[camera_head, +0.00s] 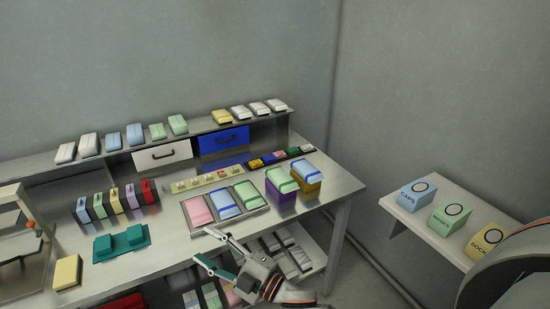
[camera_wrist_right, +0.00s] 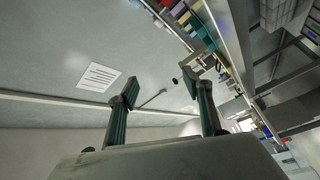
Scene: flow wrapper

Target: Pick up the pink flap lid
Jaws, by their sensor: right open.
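A pink pack (camera_head: 197,210) lies at the left end of a metal tray (camera_head: 265,209) near the table's front edge, beside a blue pack (camera_head: 224,203) and a green pack (camera_head: 250,195). A row of small coloured pieces in dark holders (camera_head: 117,202) stands further left, with a red-pink one (camera_head: 148,191) at its right end. I cannot tell for certain which pink piece is the flap lid. My right gripper (camera_head: 208,246) is open and empty, in front of the table's front edge, below the tray. It shows open in the right wrist view (camera_wrist_right: 160,88). My left gripper is not in view.
A teal fixture (camera_head: 121,243) and a yellow pack (camera_head: 67,272) are on the left of the table. Stacked packs on purple and golden boxes (camera_head: 287,199) stand right of the tray. A raised shelf (camera_head: 200,132) with packs runs behind. A side shelf (camera_head: 405,213) holds labelled boxes.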

